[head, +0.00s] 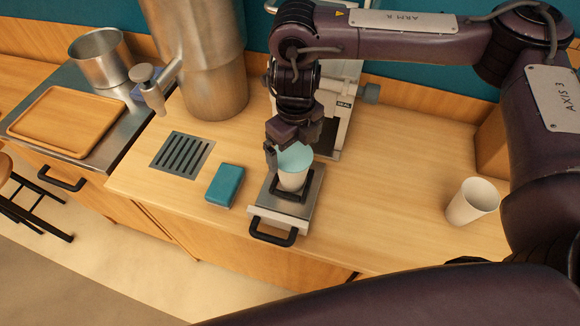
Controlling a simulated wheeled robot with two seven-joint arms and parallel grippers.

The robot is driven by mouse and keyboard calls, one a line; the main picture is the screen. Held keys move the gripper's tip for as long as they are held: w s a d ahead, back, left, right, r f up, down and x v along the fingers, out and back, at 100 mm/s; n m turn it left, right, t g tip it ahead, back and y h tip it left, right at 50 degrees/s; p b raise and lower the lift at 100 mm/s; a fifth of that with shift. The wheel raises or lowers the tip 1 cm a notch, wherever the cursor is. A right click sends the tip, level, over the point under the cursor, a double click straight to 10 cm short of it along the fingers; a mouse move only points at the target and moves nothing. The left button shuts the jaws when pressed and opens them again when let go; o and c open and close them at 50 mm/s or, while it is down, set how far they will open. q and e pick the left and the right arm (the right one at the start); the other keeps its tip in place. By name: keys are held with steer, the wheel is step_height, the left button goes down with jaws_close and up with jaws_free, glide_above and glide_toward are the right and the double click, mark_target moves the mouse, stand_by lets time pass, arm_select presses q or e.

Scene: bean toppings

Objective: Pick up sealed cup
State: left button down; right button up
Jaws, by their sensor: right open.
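The sealed cup (292,178) is white with a pale blue film over its top. It stands upright in the black holder on the pulled-out metal tray (303,212) of the sealing machine. My right gripper (291,152) is open and points down at the cup's rim. Its fingers overlap the far edge of the cup in the picture. I cannot tell whether they touch it. My left gripper is not in view.
The sealing machine (338,128) stands behind my right gripper. A white cup (472,202) stands on the counter at right. A teal box (225,184) and a drain grate (182,154) lie left of the tray. A large metal dispenser (205,60) stands at the back.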

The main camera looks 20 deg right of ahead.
mark_target(292, 166)
steer(key=shift+w+f, duration=0.25)
steer(key=shift+f, duration=0.7)
steer(key=shift+a+f, duration=0.15)
steer(key=shift+f, duration=2.85)
steer(key=c, duration=1.2)
steer(key=shift+c, duration=1)
steer(key=shift+r, duration=0.15)
